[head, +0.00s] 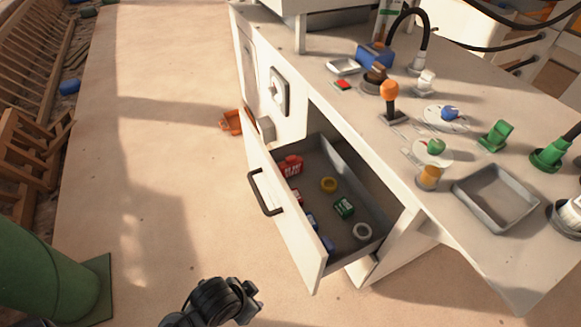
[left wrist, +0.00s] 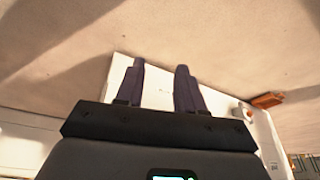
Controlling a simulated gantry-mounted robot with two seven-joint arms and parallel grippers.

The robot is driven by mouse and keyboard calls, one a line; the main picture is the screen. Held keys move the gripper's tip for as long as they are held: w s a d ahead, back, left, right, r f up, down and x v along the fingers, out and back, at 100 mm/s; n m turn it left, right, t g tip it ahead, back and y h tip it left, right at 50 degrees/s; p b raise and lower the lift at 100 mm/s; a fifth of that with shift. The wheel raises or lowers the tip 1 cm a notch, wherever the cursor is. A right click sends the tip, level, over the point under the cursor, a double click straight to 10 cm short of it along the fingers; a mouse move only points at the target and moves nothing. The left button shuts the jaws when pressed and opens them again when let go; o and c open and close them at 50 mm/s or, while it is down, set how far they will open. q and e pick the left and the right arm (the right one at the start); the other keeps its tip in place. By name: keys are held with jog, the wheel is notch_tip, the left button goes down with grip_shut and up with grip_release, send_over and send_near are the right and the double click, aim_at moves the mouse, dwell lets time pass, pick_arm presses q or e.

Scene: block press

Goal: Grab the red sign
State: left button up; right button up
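The red sign (head: 291,166), a small red block with white lettering, lies at the far left end of the open drawer (head: 340,160). A second small red item shows partly behind the drawer front, nearer the handle. My left gripper (left wrist: 158,82) has its two dark fingers apart with nothing between them in the left wrist view; a white panel lies beyond them. In the head view a dark part of my left arm is at the bottom edge, outside the drawer and well apart from the sign. My right gripper is not in view.
An orange tray (head: 232,122) is on the floor. The bench top is crowded; the floor at left is mostly clear.

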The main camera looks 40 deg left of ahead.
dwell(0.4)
pick_arm(q)
jog(key=o, duration=0.6)
jog(key=shift+o, duration=0.2)
